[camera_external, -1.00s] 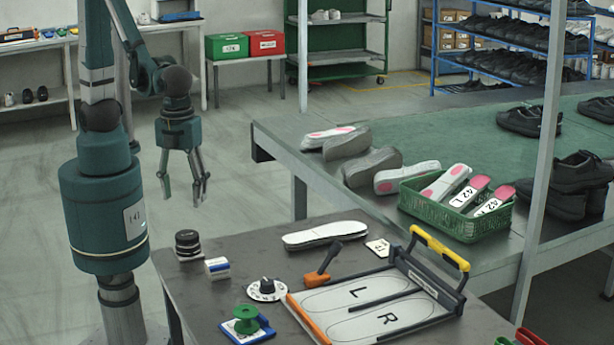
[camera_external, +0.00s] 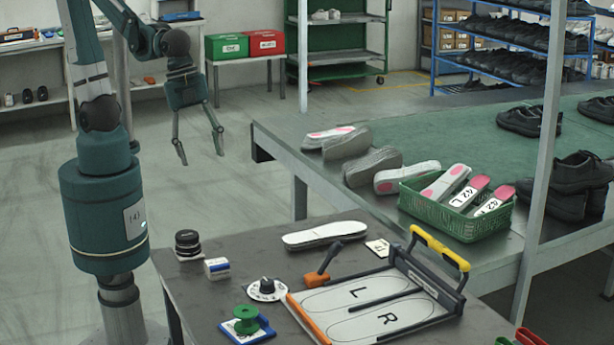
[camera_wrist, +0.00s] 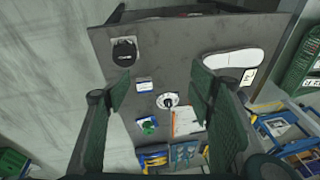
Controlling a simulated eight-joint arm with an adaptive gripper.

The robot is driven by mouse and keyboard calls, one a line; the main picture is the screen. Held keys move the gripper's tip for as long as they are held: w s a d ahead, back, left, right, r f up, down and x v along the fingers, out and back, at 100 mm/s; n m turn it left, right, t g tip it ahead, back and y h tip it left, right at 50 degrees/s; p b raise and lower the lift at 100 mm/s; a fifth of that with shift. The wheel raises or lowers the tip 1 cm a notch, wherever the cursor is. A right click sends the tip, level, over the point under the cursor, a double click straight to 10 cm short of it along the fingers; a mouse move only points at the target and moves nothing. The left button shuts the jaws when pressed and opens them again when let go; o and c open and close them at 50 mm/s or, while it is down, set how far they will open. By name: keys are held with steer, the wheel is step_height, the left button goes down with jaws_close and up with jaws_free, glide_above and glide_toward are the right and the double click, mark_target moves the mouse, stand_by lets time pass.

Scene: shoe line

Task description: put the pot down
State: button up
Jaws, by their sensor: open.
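A small dark round pot (camera_external: 187,244) stands upright at the back left corner of the grey workbench (camera_external: 240,248). In the wrist view the pot (camera_wrist: 125,52) shows from above, at the upper left of the bench, with nothing touching it. My gripper (camera_external: 201,157) is open and empty, up in the air behind the bench and well clear of the pot.
Near the pot are a small blue-and-white box (camera_external: 217,268), a black dial (camera_external: 267,287) and a green spool (camera_external: 246,320). A white insole (camera_external: 325,235) and a clamp frame (camera_external: 380,308) lie further right. A longer table (camera_external: 290,150) stands behind.

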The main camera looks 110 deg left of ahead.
steer(key=s+a+r+n+t, duration=0.3)
steer(key=a+r+n+t, duration=0.1)
steer(key=a+r+n, duration=0.4)
steer(key=shift+s+a+r+n+y, duration=0.2)
steer(key=shift+a+r+n+y, duration=0.15)
steer(key=shift+a+n, duration=1.1)
steer(key=shift+a+m, duration=0.35)
